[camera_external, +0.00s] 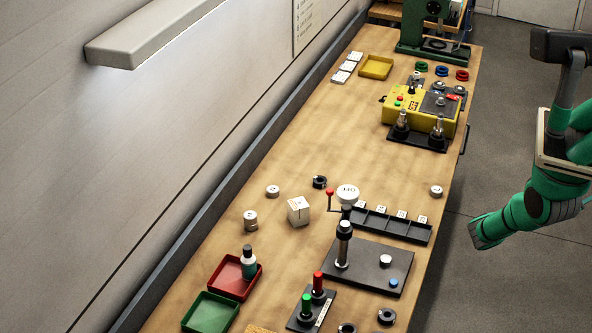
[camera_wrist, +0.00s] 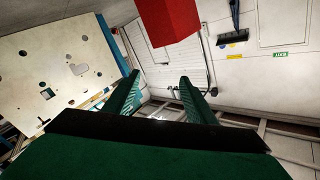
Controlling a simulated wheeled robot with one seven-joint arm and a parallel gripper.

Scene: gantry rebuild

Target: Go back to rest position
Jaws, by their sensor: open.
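My gripper (camera_wrist: 159,77) is open in the wrist view, its two green fingers apart with nothing between them. In the external view my green arm is at the right, beside the wooden workbench (camera_external: 385,170) and clear of it, over the grey floor. Which way the fingers point is hard to make out there. The wrist view looks away from the bench top, toward a pale wall with a door-like panel (camera_wrist: 170,65).
On the bench stand a yellow control box (camera_external: 385,105), a black plate with a lever post (camera_external: 360,268), a red tray (camera_external: 222,283) and a green tray (camera_external: 205,316). A pale board with holes (camera_wrist: 45,60) and a red block (camera_wrist: 168,20) show in the wrist view. Floor beside the bench is clear.

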